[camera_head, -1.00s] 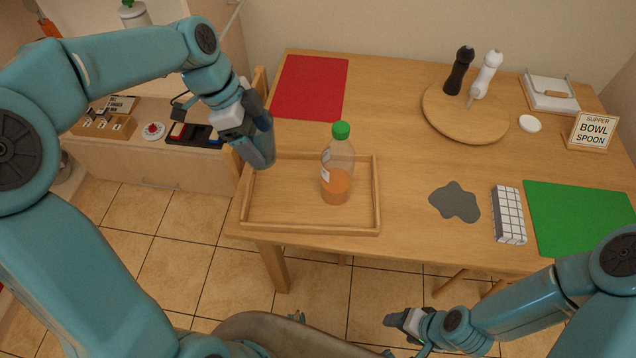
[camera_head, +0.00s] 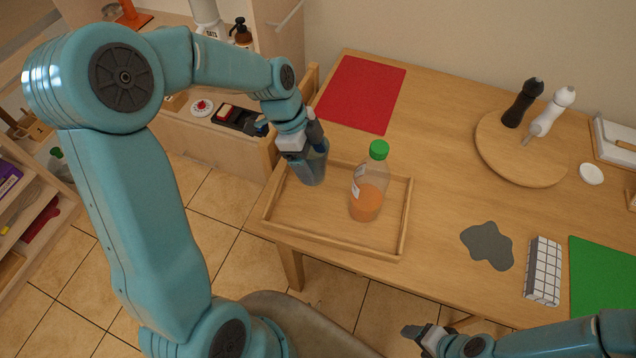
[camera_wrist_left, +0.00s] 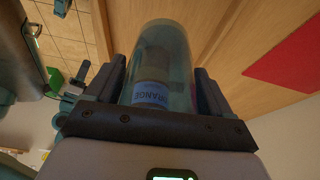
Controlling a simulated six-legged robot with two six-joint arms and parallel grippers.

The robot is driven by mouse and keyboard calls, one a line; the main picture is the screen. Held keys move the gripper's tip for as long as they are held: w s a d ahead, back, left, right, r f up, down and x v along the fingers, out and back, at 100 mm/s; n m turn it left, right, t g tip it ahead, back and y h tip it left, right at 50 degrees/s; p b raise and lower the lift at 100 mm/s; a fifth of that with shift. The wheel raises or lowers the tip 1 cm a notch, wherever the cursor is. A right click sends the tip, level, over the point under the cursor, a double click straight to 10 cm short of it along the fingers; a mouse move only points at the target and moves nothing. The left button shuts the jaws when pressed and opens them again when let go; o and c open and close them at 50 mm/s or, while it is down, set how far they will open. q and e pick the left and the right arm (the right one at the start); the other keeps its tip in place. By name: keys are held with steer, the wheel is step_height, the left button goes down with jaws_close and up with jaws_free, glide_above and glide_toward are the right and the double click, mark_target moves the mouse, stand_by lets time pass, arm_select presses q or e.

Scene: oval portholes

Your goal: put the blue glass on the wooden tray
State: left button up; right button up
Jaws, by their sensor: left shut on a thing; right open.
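The blue glass (camera_head: 314,168) is a see-through blue-grey tumbler. My left gripper (camera_head: 305,143) is shut on it. The glass is over the far left part of the wooden tray (camera_head: 330,244); I cannot tell whether its base touches the tray floor. In the left wrist view the glass (camera_wrist_left: 160,45) lies between the two dark fingers of my left gripper (camera_wrist_left: 163,80), and a label reading ORANGE shows through it. My right gripper (camera_head: 418,333) is open and empty, low in front of the table.
A green-capped bottle of orange drink (camera_head: 369,188) stands on the tray, right of the glass. A red mat (camera_head: 362,93) lies behind the tray. A grey patch (camera_head: 488,246), a white checked block (camera_head: 543,271) and a green mat (camera_head: 605,280) lie to the right. A round board (camera_head: 520,150) holds two mills.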

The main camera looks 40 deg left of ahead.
arm_select(q)
step_height(320, 180, down, 6)
steer(key=shift+f, duration=0.1)
step_height(320, 180, down, 3)
steer(key=shift+d+f, duration=0.1)
steer(key=shift+f, duration=0.45)
steer(key=shift+r, duration=0.1)
